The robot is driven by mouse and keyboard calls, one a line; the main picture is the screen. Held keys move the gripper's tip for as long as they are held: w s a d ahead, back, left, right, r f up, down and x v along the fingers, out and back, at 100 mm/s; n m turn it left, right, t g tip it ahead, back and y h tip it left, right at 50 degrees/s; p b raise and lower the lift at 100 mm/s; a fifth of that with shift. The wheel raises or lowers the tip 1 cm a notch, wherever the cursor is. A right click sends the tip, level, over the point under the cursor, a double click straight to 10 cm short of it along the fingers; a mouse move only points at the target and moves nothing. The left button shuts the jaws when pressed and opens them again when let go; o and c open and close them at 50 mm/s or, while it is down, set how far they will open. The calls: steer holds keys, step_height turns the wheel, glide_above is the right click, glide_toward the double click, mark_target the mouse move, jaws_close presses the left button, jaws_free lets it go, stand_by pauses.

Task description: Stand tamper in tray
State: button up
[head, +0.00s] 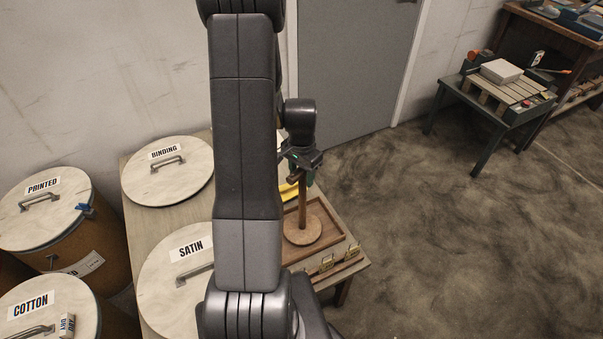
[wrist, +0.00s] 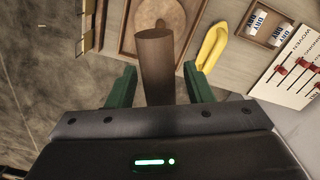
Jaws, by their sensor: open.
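The tamper is a brown wooden rod on a round wooden disc (head: 302,230). It stands upright, disc down, in the shallow wooden tray (head: 337,219) on the bench. My gripper (head: 302,170) is above the tray at the top of the rod. In the wrist view my gripper (wrist: 160,85) is open, its green fingers on either side of the tamper's rod (wrist: 156,62), with a visible gap on each side. The disc lies below, inside the tray (wrist: 127,20). My arm hides part of the tray's left side in the head view.
Lidded drums marked SATIN (head: 165,262) and BINDING (head: 160,185) stand left of my arm. A yellow curved object (wrist: 212,46) lies beside the tray, near a box of DRY rolls (wrist: 268,20) and a slider panel (wrist: 305,70). Open floor (head: 450,240) lies right.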

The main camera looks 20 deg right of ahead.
step_height(320, 180, up, 12)
steer(key=shift+r, duration=0.1)
stand_by(0.4)
